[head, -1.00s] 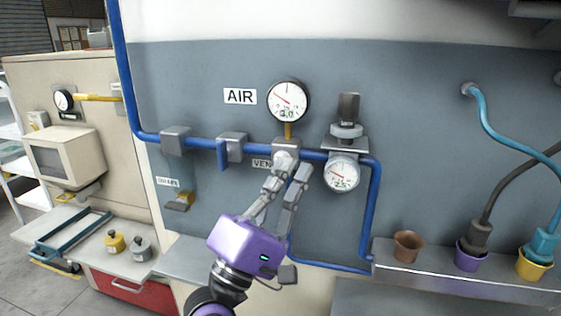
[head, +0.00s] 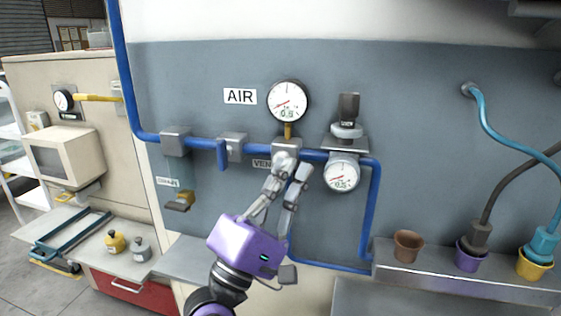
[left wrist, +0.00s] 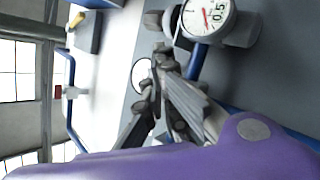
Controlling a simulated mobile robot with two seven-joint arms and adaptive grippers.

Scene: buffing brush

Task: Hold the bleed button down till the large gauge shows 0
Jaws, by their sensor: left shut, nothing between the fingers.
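The large gauge (head: 288,100), round and white with a dark rim, stands above the blue pipe on the grey panel. Its digits look like 0.5 and its red needle points to the lower left. Part of a white dial, apparently this gauge, shows behind the fingers in the left wrist view (left wrist: 142,74). My left gripper (head: 291,166), purple with grey fingers, is shut and empty. Its fingertips are at the front of the grey vent block (head: 286,146), beside the VENT label (head: 261,163). The bleed button is hidden behind them; contact cannot be seen directly. My right gripper is not in view.
A smaller gauge (head: 342,173) sits right of the fingers under a grey regulator (head: 348,120) and also reads about 0.5. Cups with plugs (head: 467,257) stand on a shelf at right.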

